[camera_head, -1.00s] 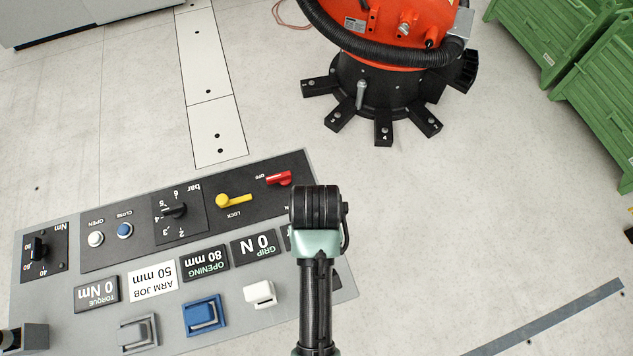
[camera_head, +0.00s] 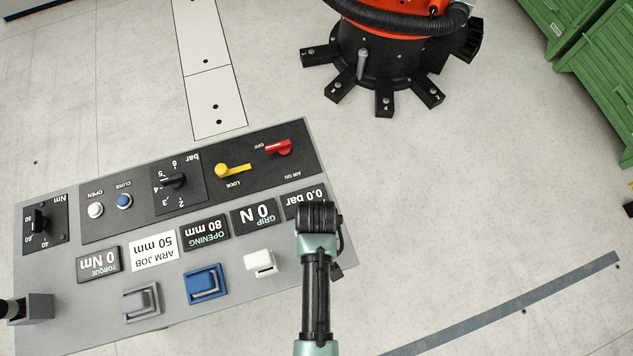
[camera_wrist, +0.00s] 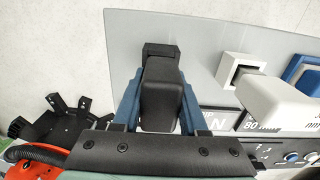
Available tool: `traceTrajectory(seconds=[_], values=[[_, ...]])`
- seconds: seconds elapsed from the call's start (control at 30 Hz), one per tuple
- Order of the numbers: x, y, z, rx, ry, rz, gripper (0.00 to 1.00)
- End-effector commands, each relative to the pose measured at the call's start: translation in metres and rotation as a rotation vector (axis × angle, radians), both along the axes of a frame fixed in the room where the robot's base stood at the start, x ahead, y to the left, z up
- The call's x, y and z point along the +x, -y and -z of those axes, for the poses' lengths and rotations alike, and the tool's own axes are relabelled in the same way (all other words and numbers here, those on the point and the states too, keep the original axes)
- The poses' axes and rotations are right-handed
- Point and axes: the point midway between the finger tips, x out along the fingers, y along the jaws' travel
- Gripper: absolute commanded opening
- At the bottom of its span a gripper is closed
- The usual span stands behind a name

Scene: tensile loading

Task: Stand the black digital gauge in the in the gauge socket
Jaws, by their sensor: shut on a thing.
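My gripper (camera_wrist: 160,84) has its blue fingers shut on the sides of the black digital gauge (camera_wrist: 161,98), a dark block in the wrist view. Just beyond it, a black block-like part (camera_wrist: 158,49) stands on the grey panel and looks like the gauge socket; the gauge hides part of it. Whether the gauge touches it or is inside it I cannot tell. In the head view my gripper hangs over the panel's right end, its fingers hidden by my wrist. A small dark part (camera_head: 337,270) shows beside it; I cannot tell whether it is gauge or socket.
The grey panel (camera_head: 90,290) holds a white block in a white socket (camera_head: 260,263), a blue socket (camera_head: 205,284), a grey socket (camera_head: 141,302), displays and knobs. The orange machine (camera_head: 400,12) on its black base stands beyond. Floor right of the panel is clear.

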Motion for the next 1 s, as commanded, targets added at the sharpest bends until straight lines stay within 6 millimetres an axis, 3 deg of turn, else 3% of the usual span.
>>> traceTrajectory(seconds=[0.3,0.33,0.5,0.8,1.0], values=[[0.001,0.0,0.003,0.0,0.001,0.0,0.0],[0.0,0.0,0.003,0.0,0.0,0.0,0.46],[0.0,0.0,0.003,0.0,0.0,0.0,0.72],[0.0,0.0,0.0,0.0,0.0,0.0,0.72],[0.002,0.0,-0.023,0.0,0.004,0.0,0.72]])
